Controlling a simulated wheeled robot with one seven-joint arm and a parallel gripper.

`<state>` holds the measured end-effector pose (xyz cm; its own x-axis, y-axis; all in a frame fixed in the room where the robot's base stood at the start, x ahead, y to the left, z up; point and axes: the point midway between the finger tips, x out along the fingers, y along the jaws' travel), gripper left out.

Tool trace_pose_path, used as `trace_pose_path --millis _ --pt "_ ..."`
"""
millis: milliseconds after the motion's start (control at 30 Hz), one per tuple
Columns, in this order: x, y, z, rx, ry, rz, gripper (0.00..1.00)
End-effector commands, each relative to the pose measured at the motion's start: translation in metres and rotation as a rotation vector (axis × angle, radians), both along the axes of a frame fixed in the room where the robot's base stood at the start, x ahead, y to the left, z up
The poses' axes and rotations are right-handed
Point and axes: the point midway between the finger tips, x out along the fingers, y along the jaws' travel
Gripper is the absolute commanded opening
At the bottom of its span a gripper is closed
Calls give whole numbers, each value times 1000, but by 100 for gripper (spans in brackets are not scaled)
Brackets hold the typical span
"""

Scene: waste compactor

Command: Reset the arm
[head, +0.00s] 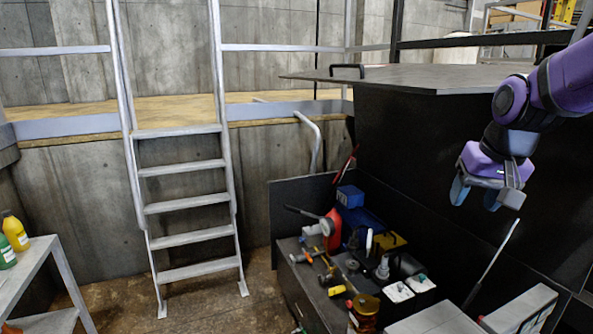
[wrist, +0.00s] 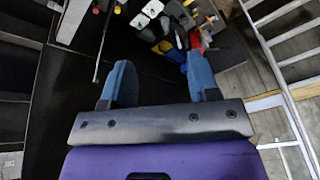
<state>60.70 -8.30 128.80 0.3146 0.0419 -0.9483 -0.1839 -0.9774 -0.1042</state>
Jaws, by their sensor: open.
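My gripper (head: 475,197) is at the right side of the head view, at the end of my purple and black arm. It hangs in front of the dark panel of a large black box. In the wrist view my gripper (wrist: 166,88) shows two blue fingers set wide apart, with nothing between them. It touches no object that I can see. The workbench with its clutter lies below and to the left of it.
A black workbench (head: 287,268) holds several tools, bottles and a red container (head: 332,230). The black box (head: 440,160) stands behind it. A metal ladder (head: 187,205) leads to a wooden platform at the left. A small table (head: 28,275) with bottles stands far left. Floor is free between.

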Motion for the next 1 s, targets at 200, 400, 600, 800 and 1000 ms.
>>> trace_pose_path --millis 200,400,600,800,1000 --pt "-65 7 25 -34 -58 65 55" --pt "-121 12 32 -71 -102 122 55" --pt "-162 14 31 -102 -134 162 55" --pt "-177 14 28 -116 -144 176 55" --pt "-177 14 28 -116 -144 177 55"
